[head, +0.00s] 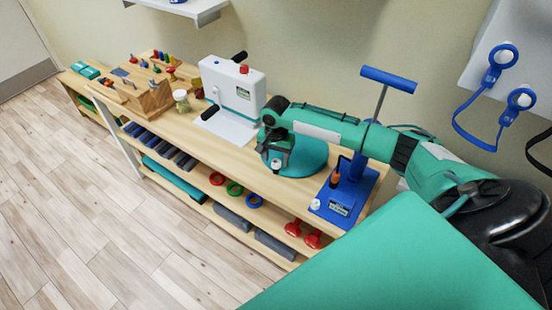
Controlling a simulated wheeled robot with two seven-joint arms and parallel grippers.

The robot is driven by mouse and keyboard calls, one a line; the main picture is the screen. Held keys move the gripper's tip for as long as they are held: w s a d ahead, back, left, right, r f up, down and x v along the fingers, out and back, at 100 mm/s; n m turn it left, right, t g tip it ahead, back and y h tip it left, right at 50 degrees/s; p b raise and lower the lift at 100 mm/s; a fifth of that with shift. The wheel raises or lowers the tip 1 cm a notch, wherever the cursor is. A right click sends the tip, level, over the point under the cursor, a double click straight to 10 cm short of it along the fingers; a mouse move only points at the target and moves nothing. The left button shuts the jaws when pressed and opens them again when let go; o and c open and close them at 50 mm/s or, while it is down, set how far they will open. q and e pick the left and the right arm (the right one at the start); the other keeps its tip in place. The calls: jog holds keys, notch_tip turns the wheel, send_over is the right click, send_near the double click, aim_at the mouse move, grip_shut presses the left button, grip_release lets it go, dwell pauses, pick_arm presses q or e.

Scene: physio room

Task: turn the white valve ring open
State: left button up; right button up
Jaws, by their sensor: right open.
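A small white ring-like piece (315,204) sits at the front left corner of the blue base of a hand pump (348,192); it looks like the valve ring, but it is too small to tell how it is turned. The pump stands upright on the bench, with a blue T-handle (388,78) on a thin rod. My right gripper (277,163) is open and points down over a teal round cushion (305,160), left of the pump and apart from the white ring. The gripper partly hides the cushion. My left gripper is out of view.
The wooden bench (183,132) also carries a white device (233,95), a jar (182,100) and a wooden pegboard (148,97). Its lower shelf holds coloured rings and rolls. Blue cuffs (490,75) hang on the wall at right. Floor is clear at left.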

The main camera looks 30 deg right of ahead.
jog(key=shift+f, duration=1.05)
jog(key=c, duration=1)
jog(key=shift+r+n+p, duration=0.2)
jog(key=shift+n+p, duration=0.7)
jog(key=shift+p, duration=0.15)
jog(key=shift+n+p, duration=0.55)
jog(key=shift+n, duration=0.15)
jog(key=shift+n+p, duration=0.65)
jog(key=shift+n, duration=0.45)
jog(key=shift+f+n+p, duration=0.1)
jog(key=shift+n+p, duration=0.35)
jog(key=shift+n, duration=0.65)
